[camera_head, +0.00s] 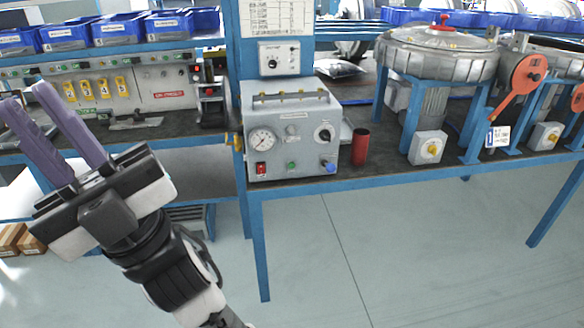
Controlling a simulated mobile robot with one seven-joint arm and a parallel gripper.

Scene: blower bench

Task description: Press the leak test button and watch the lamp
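The labels are too small to read, so I cannot tell which part is the leak test button or the lamp. My gripper (26,97) is at the left, its two purple fingers apart with nothing between them. It is well left of the box and touches nothing visible.
A red cylinder (361,147) stands just right of the box. A small control box (279,59) hangs above it. A yellow fitting (234,140) sticks out at its left. A large metal blower (437,52) and an orange lever (517,84) are further right. The floor in front is clear.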

